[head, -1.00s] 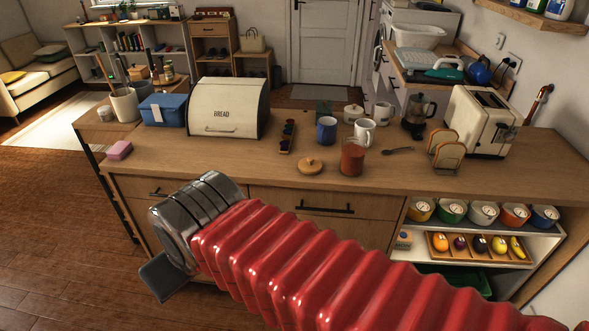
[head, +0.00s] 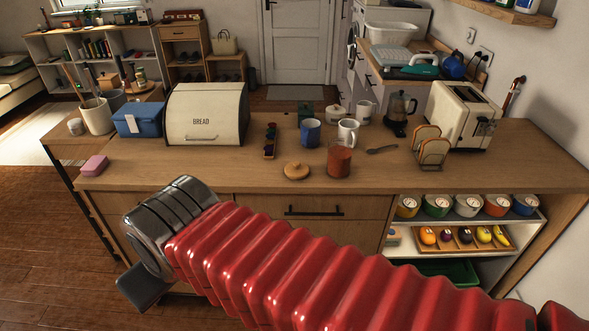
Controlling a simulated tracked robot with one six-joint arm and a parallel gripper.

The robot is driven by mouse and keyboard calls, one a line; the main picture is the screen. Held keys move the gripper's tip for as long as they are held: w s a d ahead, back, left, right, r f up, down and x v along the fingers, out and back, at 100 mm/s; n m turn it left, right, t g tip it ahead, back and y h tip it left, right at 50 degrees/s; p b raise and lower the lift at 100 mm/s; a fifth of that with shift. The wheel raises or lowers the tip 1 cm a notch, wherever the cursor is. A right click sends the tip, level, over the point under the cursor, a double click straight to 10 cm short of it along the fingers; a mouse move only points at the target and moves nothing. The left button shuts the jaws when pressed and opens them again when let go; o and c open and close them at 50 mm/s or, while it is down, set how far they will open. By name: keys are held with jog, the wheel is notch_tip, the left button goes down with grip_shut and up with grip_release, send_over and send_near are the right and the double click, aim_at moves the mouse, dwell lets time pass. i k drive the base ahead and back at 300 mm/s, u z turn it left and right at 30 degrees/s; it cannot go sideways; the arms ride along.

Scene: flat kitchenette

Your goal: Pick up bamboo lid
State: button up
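The bamboo lid (head: 296,171) is a small round wooden disc with a knob on top. It lies flat on the wooden counter (head: 210,175) near its front edge. A reddish-brown canister (head: 339,163) stands just right of it, apart from it. My gripper (head: 140,290) is at the lower left, in front of the counter and below its top, well away from the lid. One dark finger shows; the rest is hidden behind the metal wrist, so its opening cannot be seen.
A cream bread bin (head: 206,115) and a blue box (head: 138,120) stand at the left. A toast rack (head: 431,150) and toaster (head: 460,118) stand right. The counter front left of the lid is clear.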

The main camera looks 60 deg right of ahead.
aim_at(296, 171)
jog(key=i, duration=0.85)
jog(key=u, duration=0.05)
